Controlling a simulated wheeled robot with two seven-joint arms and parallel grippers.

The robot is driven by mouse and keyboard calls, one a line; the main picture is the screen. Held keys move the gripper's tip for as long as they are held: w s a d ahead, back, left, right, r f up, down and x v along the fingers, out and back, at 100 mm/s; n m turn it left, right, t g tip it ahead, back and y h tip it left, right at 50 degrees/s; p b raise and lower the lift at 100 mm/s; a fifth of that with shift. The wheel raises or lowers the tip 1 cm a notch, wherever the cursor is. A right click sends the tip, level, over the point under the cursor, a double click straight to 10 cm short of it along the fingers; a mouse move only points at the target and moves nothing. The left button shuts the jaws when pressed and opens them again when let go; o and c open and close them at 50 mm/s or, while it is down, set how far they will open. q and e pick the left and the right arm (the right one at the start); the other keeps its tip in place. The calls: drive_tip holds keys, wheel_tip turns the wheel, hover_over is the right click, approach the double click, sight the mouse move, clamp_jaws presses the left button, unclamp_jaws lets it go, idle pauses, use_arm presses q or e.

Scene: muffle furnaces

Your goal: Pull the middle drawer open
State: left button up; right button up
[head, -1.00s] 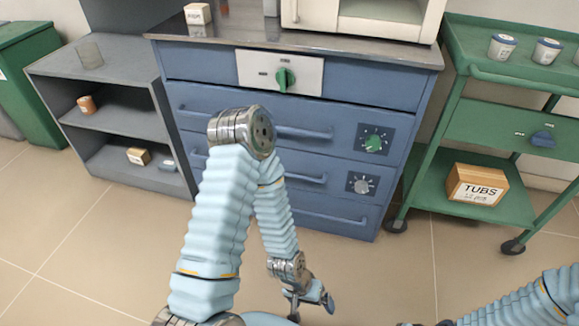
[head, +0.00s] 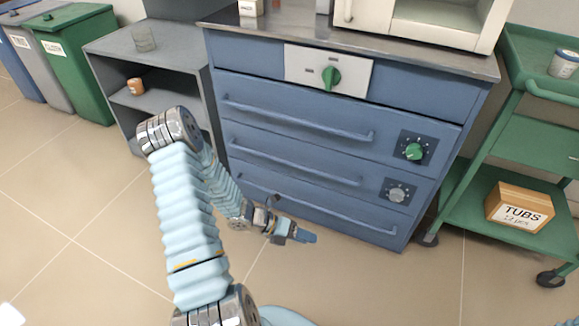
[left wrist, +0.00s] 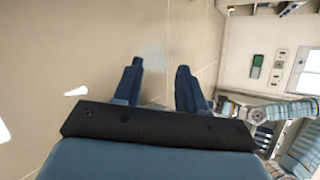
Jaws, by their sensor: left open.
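The blue cabinet (head: 270,75) has three stacked drawers with long bar handles. The middle drawer (head: 262,138) appears flush with the front, and its handle (head: 295,163) runs across it. My left gripper (head: 305,236) is in front of the cabinet, low, near the bottom drawer in the picture and apart from the middle handle. In the left wrist view its two fingers (left wrist: 160,68) are spread with nothing between them, facing floor and wall. The drawers cannot be made out there. My right gripper is out of view.
A grey shelf unit (head: 110,48) stands left of the cabinet, with bins (head: 85,65) beyond it. A green trolley (head: 460,205) carrying a tubs box (head: 518,207) stands close on the right. A furnace (head: 430,25) sits on the cabinet top. The floor in front is clear.

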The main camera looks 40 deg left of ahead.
use_arm(q)
drive_tip(key=w+a+r+n+t+y, duration=0.2)
drive_tip(key=a+r+n+t+y, duration=0.2)
drive_tip(key=a+n, duration=0.5)
drive_tip(key=w+a+r+n+t+y, duration=0.25)
drive_tip(key=a+n+t, duration=0.25)
drive_tip(key=a, duration=0.7)
drive_tip(key=x, duration=1.2)
drive_tip(key=shift+w+b, duration=0.2)
drive_tip(key=shift+b, duration=0.15)
drive_tip(key=shift+a+r+y, duration=0.15)
drive_tip(key=shift+y, duration=0.1)
drive_tip(key=shift+c, duration=0.3)
clamp_jaws()
